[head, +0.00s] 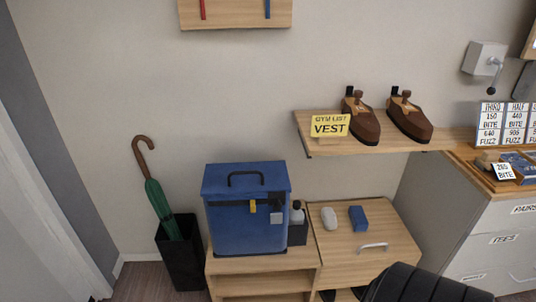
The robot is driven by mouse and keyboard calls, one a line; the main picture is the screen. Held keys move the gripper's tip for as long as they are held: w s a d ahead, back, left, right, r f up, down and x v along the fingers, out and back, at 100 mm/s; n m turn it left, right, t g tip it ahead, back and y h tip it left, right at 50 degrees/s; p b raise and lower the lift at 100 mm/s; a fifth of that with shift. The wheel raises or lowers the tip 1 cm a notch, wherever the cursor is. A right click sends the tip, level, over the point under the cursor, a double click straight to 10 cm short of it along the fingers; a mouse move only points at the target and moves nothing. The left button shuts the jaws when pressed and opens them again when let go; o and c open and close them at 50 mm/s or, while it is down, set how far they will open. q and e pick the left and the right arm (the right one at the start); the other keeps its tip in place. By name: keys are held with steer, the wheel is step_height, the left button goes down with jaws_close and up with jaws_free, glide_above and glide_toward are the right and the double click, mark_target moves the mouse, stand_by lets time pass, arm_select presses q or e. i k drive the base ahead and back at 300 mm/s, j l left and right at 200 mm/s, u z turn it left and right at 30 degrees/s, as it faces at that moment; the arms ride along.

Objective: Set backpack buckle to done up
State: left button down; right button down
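The blue backpack (240,226) stands upright on a low wooden cabinet against the wall. It has a flat blue lid with a black handle (245,180). On its upper front, a dark strap line shows below the lid, with a small yellow piece (252,206) and a small black piece (276,204) that look like buckle parts. A pale tag (277,218) hangs below the black piece. The parts are too small to tell whether the buckle is joined. Neither of my grippers shows in the head view.
A black bin with a green umbrella (162,210) stands left of the backpack. A bottle in a dark holder (297,230) is close on its right. A wooden drawer unit (350,262) holds a white and a blue object. A black rounded shape (430,287) blocks the bottom right.

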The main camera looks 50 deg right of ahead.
mark_target(277, 203)
steer(key=z, duration=1.35)
